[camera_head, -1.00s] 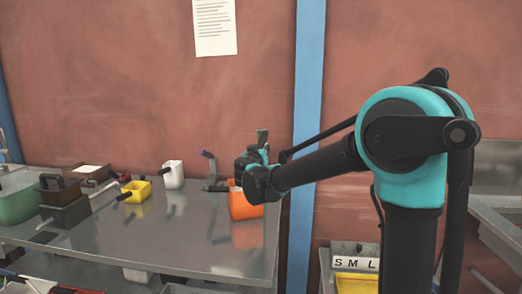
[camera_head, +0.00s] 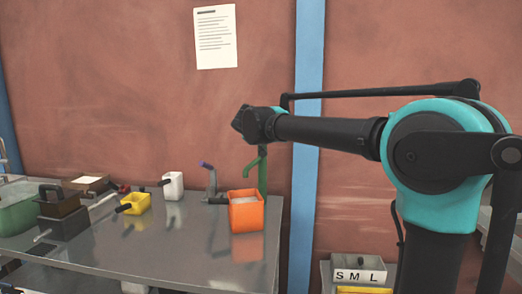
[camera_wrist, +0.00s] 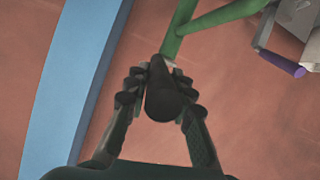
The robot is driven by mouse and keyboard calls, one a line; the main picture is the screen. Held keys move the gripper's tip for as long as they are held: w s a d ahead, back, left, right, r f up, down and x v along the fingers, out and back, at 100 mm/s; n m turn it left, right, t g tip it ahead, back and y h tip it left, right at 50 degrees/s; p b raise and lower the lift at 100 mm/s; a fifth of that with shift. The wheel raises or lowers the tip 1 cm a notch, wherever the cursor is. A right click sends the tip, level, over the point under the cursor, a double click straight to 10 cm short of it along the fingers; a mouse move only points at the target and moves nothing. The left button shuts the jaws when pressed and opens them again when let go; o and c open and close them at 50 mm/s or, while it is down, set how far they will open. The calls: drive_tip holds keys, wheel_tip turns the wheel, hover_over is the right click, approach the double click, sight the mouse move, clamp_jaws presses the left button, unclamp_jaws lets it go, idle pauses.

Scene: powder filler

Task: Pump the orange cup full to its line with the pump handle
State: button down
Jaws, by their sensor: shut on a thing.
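The orange cup (camera_head: 247,219) stands upright near the right end of the metal table in the head view. A pale surface shows inside it, but I cannot make out its fill line. The green pump (camera_head: 262,176) rises just behind the cup, with its spout above the cup. In the wrist view my gripper (camera_wrist: 162,100) is shut on the dark pump handle (camera_wrist: 165,95), which joins a green rod (camera_wrist: 182,22). The gripper hides the handle in the head view.
A grey device with a purple-tipped lever (camera_head: 212,182) stands left of the cup. A white cup (camera_head: 173,186) and a yellow cup (camera_head: 137,203) stand further left. The table (camera_head: 180,250) is clear in front.

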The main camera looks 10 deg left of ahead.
drive_tip(key=shift+w+r+g, duration=0.2)
drive_tip(key=shift+r+g, duration=0.15)
drive_tip(key=shift+r, duration=0.2)
drive_tip(key=shift+w+r+g, duration=0.2)
drive_tip(key=shift+r+g, duration=0.15)
drive_tip(key=shift+r, duration=0.2)
drive_tip(key=c, duration=1.3)
unclamp_jaws()
drive_tip(key=d+v, duration=0.1)
drive_tip(key=v, duration=1.1)
drive_tip(key=shift+a, duration=0.45)
